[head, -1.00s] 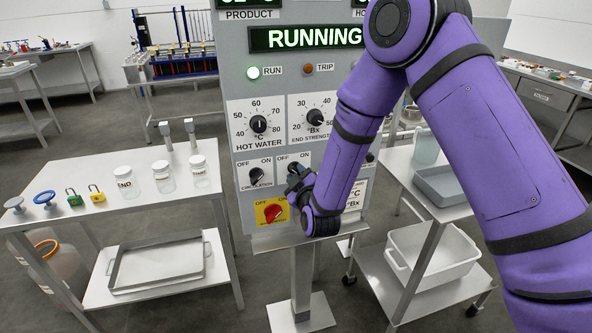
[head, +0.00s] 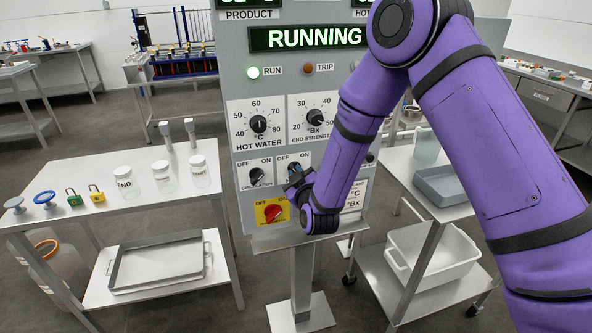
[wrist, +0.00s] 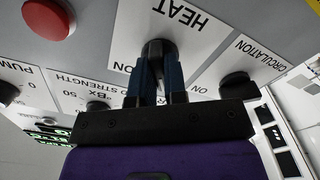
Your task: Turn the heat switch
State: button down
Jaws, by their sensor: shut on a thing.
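The heat switch (wrist: 158,48) is a black knob on a white HEAT plate, seen upside down in the wrist view. My gripper (wrist: 160,66) is shut on this knob, with one blue-lined finger on either side. In the head view my gripper (head: 296,186) is at the panel's lower middle and covers the knob. Only the top of the heat plate (head: 293,160), with OFF and ON, shows there. The knob's exact pointing direction is hidden by the fingers.
The circulation knob (head: 257,174) is just left of my gripper, and a red switch on a yellow plate (head: 272,212) is below it. The panel display (head: 307,38) reads RUNNING and the RUN lamp (head: 253,72) is lit. Tables stand on both sides.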

jog(key=shift+m, duration=1)
jog(key=shift+m, duration=1.1)
